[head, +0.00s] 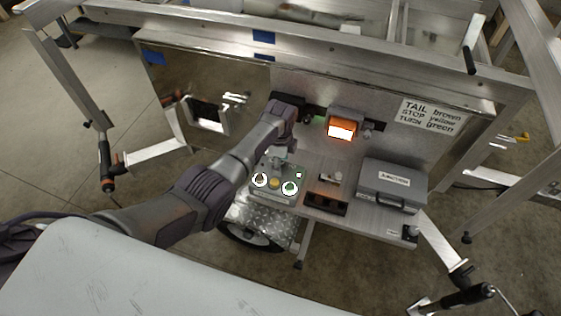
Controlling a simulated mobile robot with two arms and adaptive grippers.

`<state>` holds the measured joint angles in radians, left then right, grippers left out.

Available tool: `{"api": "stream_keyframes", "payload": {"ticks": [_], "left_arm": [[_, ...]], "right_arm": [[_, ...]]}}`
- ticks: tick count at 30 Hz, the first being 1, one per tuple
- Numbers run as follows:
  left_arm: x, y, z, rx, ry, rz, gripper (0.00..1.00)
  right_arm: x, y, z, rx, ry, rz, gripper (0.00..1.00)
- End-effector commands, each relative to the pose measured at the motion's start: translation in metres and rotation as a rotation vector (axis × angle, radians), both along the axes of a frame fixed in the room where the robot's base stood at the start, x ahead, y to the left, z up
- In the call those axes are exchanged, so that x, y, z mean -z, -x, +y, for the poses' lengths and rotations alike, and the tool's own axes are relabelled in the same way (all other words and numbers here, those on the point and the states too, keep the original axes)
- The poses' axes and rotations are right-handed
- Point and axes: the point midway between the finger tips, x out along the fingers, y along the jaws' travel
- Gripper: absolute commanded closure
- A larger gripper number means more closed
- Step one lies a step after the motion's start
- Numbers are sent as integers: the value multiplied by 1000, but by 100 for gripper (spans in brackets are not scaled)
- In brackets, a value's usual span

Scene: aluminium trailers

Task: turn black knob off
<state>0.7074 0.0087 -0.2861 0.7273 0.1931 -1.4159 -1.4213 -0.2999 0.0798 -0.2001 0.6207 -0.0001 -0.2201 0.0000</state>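My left arm reaches in from the left, and its gripper (279,160) points down at the back of a grey control box (273,196). The gripper is small and partly covered by its own wrist, so I cannot tell whether it is open or shut, or whether it touches the box. The box top carries a red button and a green button in white rings, with a yellow button between them. I cannot clearly make out a black knob on the box; the gripper hides part of its top. A small dark knob-like part (410,231) shows at the shelf's front right corner. My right gripper is not in view.
An orange lamp (341,129) glows on the metal panel behind the box. A grey case (392,184) and a small black device (326,203) stand to the right. Trailer frame bars surround the shelf.

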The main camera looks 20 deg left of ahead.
Motion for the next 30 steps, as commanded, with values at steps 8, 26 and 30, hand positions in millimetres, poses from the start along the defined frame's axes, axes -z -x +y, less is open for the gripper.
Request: {"api": "stream_keyframes", "payload": {"ticks": [8, 26, 30], "left_arm": [[0, 0, 0, 0, 0, 0, 90], [-1, 0, 0, -170, 1, 1, 100], [-2, 0, 0, -290, 1, 1, 100]], "right_arm": [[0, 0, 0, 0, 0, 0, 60], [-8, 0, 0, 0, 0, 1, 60], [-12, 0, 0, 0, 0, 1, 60]]}}
